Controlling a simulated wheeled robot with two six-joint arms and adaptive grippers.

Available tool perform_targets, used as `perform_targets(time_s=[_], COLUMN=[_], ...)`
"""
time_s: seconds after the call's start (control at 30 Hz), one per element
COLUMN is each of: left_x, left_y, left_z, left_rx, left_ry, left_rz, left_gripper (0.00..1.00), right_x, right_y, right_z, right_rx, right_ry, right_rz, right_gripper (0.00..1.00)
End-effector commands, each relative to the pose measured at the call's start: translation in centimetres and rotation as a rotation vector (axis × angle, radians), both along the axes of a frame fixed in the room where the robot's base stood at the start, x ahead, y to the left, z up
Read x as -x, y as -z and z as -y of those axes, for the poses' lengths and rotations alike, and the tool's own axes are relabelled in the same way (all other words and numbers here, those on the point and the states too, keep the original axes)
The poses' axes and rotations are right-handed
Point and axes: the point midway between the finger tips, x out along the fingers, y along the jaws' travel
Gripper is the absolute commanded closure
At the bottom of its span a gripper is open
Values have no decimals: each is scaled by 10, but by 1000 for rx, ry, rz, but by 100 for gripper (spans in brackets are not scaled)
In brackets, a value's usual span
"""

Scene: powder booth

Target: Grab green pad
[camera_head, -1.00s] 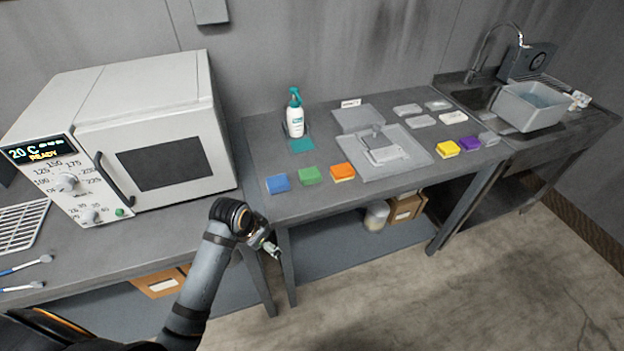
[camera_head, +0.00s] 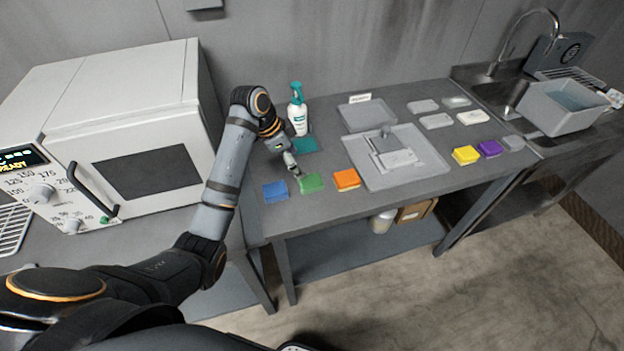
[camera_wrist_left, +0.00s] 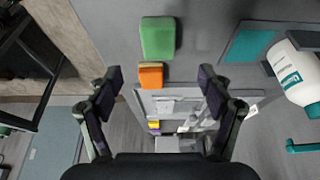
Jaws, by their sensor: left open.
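The green pad (camera_head: 311,183) lies flat on the grey table, between a blue pad (camera_head: 275,190) and an orange pad (camera_head: 346,179). My left gripper (camera_head: 296,172) is above the table just behind the green pad, pointing down toward it. In the left wrist view the green pad (camera_wrist_left: 158,38) shows above and between the fingers, clear of them. My left gripper (camera_wrist_left: 161,78) is open and empty there. The orange pad (camera_wrist_left: 151,75) shows between the fingertips, farther off. My right gripper is in neither view.
A spray bottle (camera_head: 297,110) stands on a teal mat (camera_head: 305,145) behind the gripper. A grey tray (camera_head: 425,160) lies right of the orange pad. Yellow (camera_head: 465,155) and purple (camera_head: 489,148) pads lie farther right. A white oven (camera_head: 120,120) stands at left.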

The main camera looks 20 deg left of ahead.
Motion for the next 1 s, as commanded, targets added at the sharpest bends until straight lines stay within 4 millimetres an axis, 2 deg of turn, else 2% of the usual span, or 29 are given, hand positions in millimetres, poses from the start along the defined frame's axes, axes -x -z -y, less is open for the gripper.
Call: perform_targets(time_s=[0.1, 0.23, 0.37, 0.47, 0.57, 0.7, 0.97, 1.0], left_x=[-4, -7, -8, -9, -13, -18, -19, -19], left_y=[19, 34, 38, 43, 58, 79, 85, 85], left_z=[8, 13, 13, 17, 25, 31, 32, 32], left_rx=[2, 0, -2, 1, 2, -1, -2, -3], left_ry=[-1, -1, -2, -2, -2, -2, -2, -2], left_rz=[-5, -3, -1, -4, -6, -3, -1, -2], left_gripper=[21, 21, 21, 21, 21, 21, 21, 25], right_x=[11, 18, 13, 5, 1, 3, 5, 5], right_y=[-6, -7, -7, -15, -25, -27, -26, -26], right_z=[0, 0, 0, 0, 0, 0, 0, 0], right_rx=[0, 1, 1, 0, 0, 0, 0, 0], right_ry=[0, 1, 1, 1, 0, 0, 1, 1], right_rz=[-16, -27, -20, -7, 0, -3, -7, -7], right_gripper=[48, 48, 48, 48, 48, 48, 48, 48])
